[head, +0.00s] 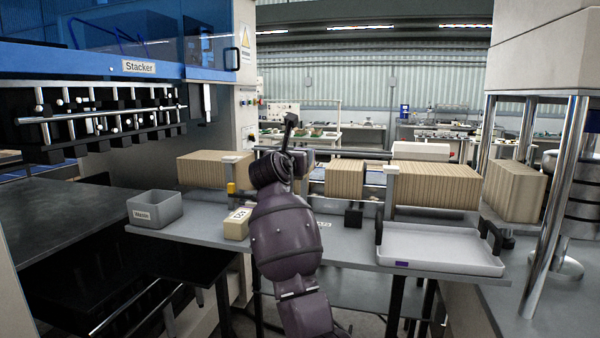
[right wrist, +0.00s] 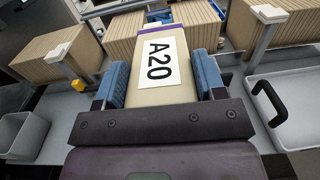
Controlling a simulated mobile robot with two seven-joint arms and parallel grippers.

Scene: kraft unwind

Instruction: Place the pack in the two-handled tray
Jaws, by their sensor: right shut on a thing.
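My right gripper (right wrist: 161,70) is shut on the pack (right wrist: 115,92), a beige block with a white "A20" label and a purple strip at its far end. Its blue fingers press on both sides. In the head view my right arm hides most or all of the grip. A labelled beige block (head: 236,224) shows left of that arm; I cannot tell whether it is the held pack. The two-handled tray (head: 440,262), shallow and pale grey with black handles, lies on the bench to the right and looks empty. It also shows in the right wrist view (right wrist: 290,88), right of the pack.
A grey bin (head: 154,209) stands on the bench at the left, also in the wrist view. Brown stacks (head: 345,180) line the back of the bench, with pale-topped posts (head: 391,185) before them. A steel column (head: 553,210) stands right of the tray.

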